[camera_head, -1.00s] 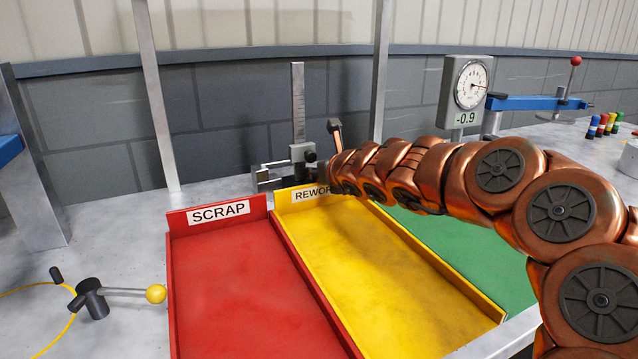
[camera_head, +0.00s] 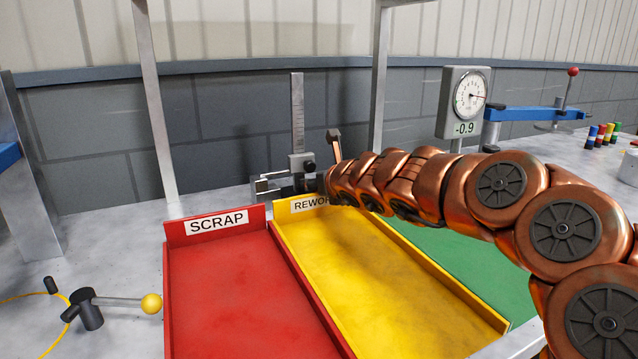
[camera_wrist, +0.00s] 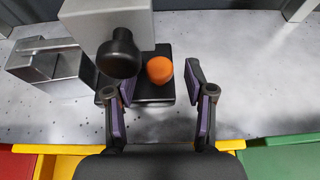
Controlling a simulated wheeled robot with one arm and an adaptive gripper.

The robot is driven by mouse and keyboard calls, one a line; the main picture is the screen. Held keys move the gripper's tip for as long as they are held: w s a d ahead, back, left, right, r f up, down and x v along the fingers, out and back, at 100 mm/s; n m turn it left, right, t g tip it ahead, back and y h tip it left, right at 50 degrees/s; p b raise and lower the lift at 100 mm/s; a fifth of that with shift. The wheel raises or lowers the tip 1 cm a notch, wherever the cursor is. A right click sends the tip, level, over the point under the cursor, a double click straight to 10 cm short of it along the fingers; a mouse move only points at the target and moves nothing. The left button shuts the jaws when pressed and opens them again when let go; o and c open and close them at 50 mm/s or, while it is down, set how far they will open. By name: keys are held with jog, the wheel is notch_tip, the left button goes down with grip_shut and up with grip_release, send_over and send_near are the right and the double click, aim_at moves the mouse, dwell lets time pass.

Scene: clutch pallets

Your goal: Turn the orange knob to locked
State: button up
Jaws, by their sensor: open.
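The orange knob (camera_wrist: 160,70) shows in the wrist view as a small round cap beside a black knob (camera_wrist: 118,55), on a dark base of the height gauge. My gripper (camera_wrist: 195,85) is open in the wrist view, its two purple-padded fingers apart. The orange knob lies ahead of the gap between them, nearer the left finger. I cannot tell whether a finger touches it. In the head view the height gauge (camera_head: 297,110) stands behind the yellow tray. There the orange knob is hidden and my arm covers most of the gripper.
The red SCRAP tray (camera_head: 235,290) and yellow REWORK tray (camera_head: 390,285) lie in front of the gauge, with a green tray (camera_head: 460,255) to the right. A dial gauge (camera_head: 466,100) stands at the back right. A yellow-tipped lever (camera_head: 120,302) is at left.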

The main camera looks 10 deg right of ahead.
jog(key=v, duration=1.2)
dwell(0.3)
dwell(0.3)
